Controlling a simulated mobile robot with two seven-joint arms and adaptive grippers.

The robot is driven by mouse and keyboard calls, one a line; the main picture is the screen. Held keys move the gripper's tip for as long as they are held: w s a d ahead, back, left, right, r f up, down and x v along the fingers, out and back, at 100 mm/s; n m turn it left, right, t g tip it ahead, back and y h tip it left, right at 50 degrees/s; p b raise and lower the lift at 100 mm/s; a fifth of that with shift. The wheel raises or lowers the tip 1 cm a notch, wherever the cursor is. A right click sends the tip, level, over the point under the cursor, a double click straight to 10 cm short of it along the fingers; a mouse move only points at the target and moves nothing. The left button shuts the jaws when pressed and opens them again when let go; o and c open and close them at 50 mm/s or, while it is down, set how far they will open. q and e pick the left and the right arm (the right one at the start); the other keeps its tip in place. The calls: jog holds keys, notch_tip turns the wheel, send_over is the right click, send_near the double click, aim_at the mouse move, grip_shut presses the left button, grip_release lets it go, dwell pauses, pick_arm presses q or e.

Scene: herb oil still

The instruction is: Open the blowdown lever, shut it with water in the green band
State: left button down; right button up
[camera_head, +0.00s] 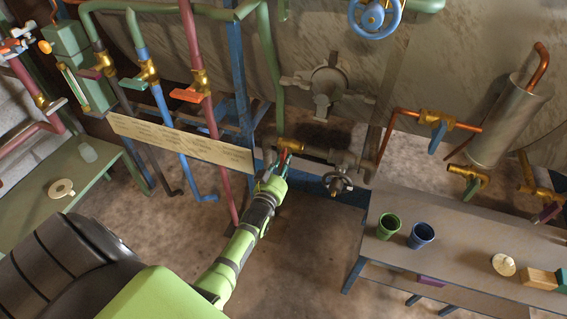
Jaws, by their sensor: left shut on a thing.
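My left gripper (279,168) reaches up from the bottom of the picture to a brass valve (290,145) on the low pipe at the centre. It is shut on a small red lever (283,157) under this valve; the fingers hide much of the lever. A slim gauge glass (73,83) stands at the upper left against a green box. It is too small here to tell the water level or the green band. My right gripper is not in view.
A cream label board (180,142) crosses the pipes left of my gripper. A dark handwheel (338,183) sits close to its right. A bench (460,234) at the right holds a green cup (388,226) and a blue cup (421,235). The floor below the gripper is clear.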

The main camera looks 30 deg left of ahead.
pick_arm(q)
jog(key=c, duration=1.1)
grip_release()
jog(key=v, duration=1.2)
jog(key=shift+f, duration=0.1)
